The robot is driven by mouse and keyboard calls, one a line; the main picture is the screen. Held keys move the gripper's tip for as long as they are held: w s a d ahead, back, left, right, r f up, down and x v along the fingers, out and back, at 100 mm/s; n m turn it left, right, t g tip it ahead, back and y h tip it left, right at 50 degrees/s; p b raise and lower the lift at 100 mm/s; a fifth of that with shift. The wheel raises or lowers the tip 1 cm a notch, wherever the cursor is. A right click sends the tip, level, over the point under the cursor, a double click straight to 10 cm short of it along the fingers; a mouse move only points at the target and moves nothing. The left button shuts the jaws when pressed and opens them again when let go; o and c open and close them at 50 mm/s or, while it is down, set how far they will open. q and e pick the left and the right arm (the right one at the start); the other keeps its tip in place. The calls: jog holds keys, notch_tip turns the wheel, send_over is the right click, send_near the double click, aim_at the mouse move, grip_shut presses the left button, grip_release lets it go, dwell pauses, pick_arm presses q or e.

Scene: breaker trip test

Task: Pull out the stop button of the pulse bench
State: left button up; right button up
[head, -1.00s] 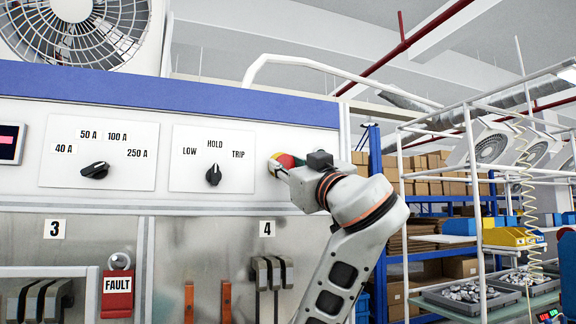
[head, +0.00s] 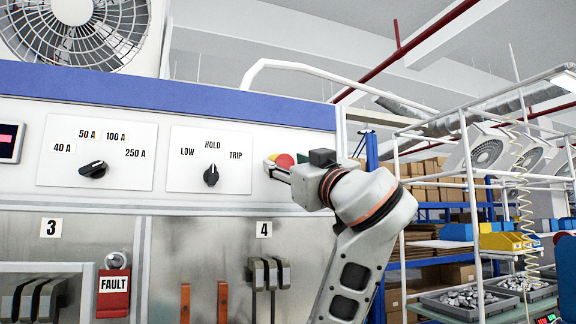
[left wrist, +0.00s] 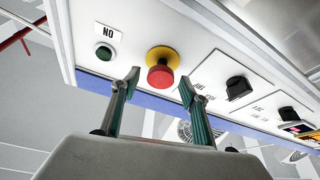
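The stop button is a red mushroom knob (head: 285,161) on a yellow collar, at the right end of the bench's white panel. In the left wrist view the red knob (left wrist: 160,76) faces me, with its yellow collar behind it. My left gripper (head: 276,172) is at the button in the head view and partly covers the panel there. In the left wrist view my left gripper (left wrist: 160,85) is open, one fingertip on each side of the knob, with gaps to both. Whether the tips reach past the knob's head I cannot tell. My right gripper is not in view.
A green button (left wrist: 104,54) with a small label sits beside the stop button. The LOW/HOLD/TRIP knob (head: 211,175) and the current selector (head: 94,169) are on the panel to the left. Levers (head: 269,273) stand below. Shelving is at the right.

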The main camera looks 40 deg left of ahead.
pick_arm(q)
jog(key=shift+a, duration=0.1)
jog(key=v, duration=1.2)
dwell(0.4)
